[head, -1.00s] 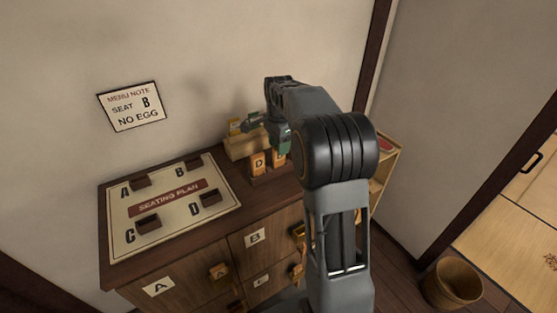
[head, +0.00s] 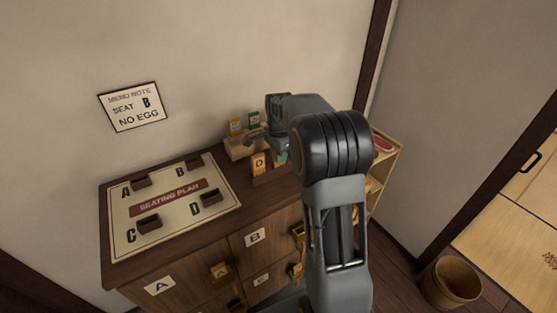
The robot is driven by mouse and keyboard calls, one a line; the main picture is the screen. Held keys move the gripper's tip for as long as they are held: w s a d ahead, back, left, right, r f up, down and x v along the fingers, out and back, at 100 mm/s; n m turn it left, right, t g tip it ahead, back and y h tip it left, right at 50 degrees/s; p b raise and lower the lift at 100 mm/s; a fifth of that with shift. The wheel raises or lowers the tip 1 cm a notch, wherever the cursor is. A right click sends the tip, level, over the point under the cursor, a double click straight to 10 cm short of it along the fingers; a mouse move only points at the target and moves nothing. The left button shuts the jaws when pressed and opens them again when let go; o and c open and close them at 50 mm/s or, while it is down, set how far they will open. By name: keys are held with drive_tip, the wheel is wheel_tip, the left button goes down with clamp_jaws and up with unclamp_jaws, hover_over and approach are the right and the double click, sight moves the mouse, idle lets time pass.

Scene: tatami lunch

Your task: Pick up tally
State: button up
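An orange tally (head: 258,163) marked D stands upright in a small dark holder at the back right of the cabinet top. Behind it, a yellow tally (head: 235,126) and a green tally (head: 254,118) stand in a light wooden block (head: 238,149). My gripper (head: 256,137) is just above and behind the D tally, in front of the block. It is small and dark here, and I cannot tell whether its fingers are apart or touch anything. My arm hides the right part of the holder and block.
A seating plan board (head: 165,229) with small dark slots A to D covers the cabinet top's left. The wooden cabinet (head: 205,270) has labelled drawers. A menu note (head: 134,107) on the wall reads seat B, no egg. A bin (head: 452,283) stands at right.

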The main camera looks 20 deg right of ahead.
clamp_jaws()
drive_tip(key=shift+r, duration=0.15)
